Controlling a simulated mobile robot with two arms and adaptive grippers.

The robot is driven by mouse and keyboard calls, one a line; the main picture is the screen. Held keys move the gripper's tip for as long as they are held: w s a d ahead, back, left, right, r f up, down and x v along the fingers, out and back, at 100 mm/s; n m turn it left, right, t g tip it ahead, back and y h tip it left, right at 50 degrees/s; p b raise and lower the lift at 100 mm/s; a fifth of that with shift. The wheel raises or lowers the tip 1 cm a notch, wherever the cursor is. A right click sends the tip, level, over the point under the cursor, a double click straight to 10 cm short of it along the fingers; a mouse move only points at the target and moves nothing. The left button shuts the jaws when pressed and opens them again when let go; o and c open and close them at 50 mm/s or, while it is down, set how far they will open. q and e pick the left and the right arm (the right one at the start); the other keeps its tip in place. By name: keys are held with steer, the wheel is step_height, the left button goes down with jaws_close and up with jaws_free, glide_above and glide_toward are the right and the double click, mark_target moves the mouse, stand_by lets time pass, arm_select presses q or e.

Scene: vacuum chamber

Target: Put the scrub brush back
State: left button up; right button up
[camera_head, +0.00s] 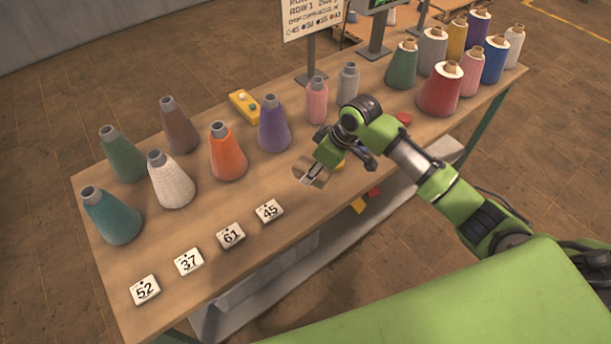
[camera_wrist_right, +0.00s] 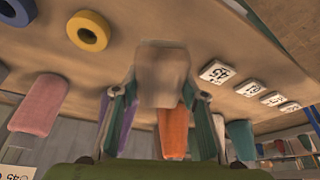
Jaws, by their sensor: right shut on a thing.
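My right gripper (camera_head: 318,170) is over the front part of the wooden table, right of the white number tiles. It is shut on a tan, block-like thing (camera_head: 308,171), which also shows blurred between the fingers in the right wrist view (camera_wrist_right: 163,75). Its shape fits a scrub brush, but no bristles can be made out. I cannot tell whether it touches the table. No other scrub brush is recognisable. My left gripper is not in view.
Several thread cones, such as an orange one (camera_head: 227,152), stand behind the number tiles (camera_head: 269,210). More cones, including a red one (camera_head: 440,90), stand at the right end. A yellow box (camera_head: 244,105) lies at the back. A yellow ring (camera_wrist_right: 88,31) lies near the gripper.

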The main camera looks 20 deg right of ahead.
mark_target(305, 187)
steer(key=f, duration=0.1)
steer(key=w+a+f, duration=0.1)
steer(key=f, duration=0.1)
steer(key=shift+w+a, duration=0.35)
steer(key=shift+a, duration=0.05)
step_height(305, 187, down, 2)
steer(key=shift+f+p, duration=0.1)
steer(key=shift+p, duration=0.65)
steer(key=shift+f, duration=0.4)
steer(key=shift+f, duration=0.1)
steer(key=o, duration=1)
steer(key=shift+o, duration=0.2)
